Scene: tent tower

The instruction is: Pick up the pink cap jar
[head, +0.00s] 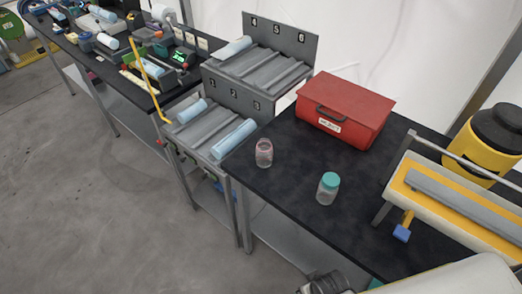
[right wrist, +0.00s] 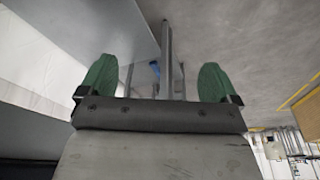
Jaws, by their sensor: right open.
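The pink cap jar (head: 264,154) is a small clear jar with a pinkish top, standing upright near the left edge of the black table in the head view. A second clear jar with a teal cap (head: 328,188) stands to its right and nearer to me. My right gripper (right wrist: 157,64) shows in the right wrist view with its two green fingers spread wide and nothing between them. No jar shows in that view. My left gripper is not in view.
A red toolbox (head: 344,108) stands behind the jars on the black table (head: 280,207). A roller rack (head: 213,128) adjoins the table at the left. A yellow-and-white machine (head: 455,205) and a black-and-yellow container (head: 490,142) fill the right side. Bare tabletop surrounds both jars.

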